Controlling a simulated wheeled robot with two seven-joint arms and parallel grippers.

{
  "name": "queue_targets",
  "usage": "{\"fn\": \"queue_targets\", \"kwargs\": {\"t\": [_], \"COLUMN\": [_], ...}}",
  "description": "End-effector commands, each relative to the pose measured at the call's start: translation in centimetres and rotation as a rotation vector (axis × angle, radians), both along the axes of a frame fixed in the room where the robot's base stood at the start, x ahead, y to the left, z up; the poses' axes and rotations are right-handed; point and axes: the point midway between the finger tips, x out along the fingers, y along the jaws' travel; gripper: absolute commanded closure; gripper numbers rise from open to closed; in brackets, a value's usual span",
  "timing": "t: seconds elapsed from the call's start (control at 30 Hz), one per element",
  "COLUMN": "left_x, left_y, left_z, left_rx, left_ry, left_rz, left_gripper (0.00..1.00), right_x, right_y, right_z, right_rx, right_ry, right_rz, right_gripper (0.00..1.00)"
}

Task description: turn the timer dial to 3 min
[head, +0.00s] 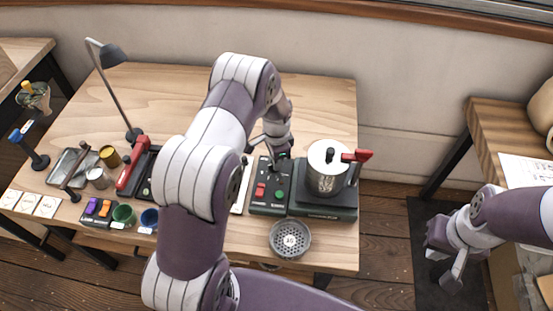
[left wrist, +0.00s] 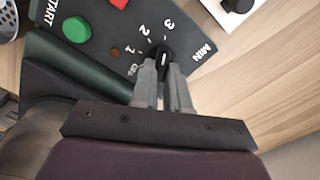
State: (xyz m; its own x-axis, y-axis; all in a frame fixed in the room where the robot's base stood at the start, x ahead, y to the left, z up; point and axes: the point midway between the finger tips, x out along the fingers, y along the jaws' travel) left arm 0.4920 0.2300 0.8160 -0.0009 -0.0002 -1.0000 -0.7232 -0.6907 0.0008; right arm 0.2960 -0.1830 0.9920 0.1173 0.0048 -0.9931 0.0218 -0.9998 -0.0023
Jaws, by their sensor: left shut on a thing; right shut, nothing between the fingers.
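The timer dial (left wrist: 163,57) is a small black knob with a white line on a dark green panel (left wrist: 105,58). Printed 1, 2, 3 and MIN curve around its far side in the left wrist view. The white line appears to point roughly toward the 3, though its exact angle is hard to read. My left gripper (left wrist: 163,74) is shut on the knob; it also shows in the head view (head: 275,154), reaching down over the back of the control box (head: 262,207). The dial is mostly hidden there. My right gripper (head: 447,274) is shut and empty, right of the table.
A green button (left wrist: 76,29) and a red button (left wrist: 119,2) share the panel. A metal roaster pot (head: 327,172) with a red handle stands right of the box. A round perforated tray (head: 290,239) lies in front. Cups, a lamp (head: 110,56) and cards fill the left side.

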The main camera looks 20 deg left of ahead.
Motion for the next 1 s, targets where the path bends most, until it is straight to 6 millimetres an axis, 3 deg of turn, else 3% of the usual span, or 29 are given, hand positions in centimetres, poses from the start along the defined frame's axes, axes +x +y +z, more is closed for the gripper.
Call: {"fn": "queue_targets", "kwargs": {"t": [0.17, 0.2, 0.23, 0.27, 0.53, 0.63, 1.0], "left_x": [0.1, 0.1, 0.1, 0.1, 0.1, 0.1, 0.1], "left_y": [0.0, 0.0, 0.0, 0.0, 0.0, 0.0, 0.0], "left_z": [0.1, 0.1, 0.1, 0.1, 0.1, 1.2, 10.5], "left_rx": [0.001, 0.001, 0.001, 0.001, 0.001, 0.001, 0.001], "left_ry": [-0.004, -0.004, -0.004, -0.004, -0.002, -0.004, -0.006], "left_rz": [-0.002, -0.002, -0.002, -0.002, -0.001, -0.001, -0.001], "left_gripper": [1.00, 0.72, 0.62, 0.60, 0.60, 0.60, 0.60], "right_x": [0.0, 0.0, 0.0, 0.0, 0.0, 0.0, 0.0], "right_y": [0.0, 0.0, 0.0, 0.0, 0.0, 0.0, 0.0], "right_z": [0.0, 0.0, 0.0, 0.0, 0.0, -0.1, -0.8], "right_rx": [0.000, 0.000, 0.000, 0.000, 0.000, 0.000, 0.000], "right_ry": [0.000, 0.000, 0.000, 0.000, 0.000, 0.000, 0.000], "right_rz": [0.000, 0.000, 0.000, 0.000, 0.000, 0.000, 0.000], "right_gripper": [1.00, 1.00, 1.00, 1.00, 1.00, 1.00, 1.00]}}
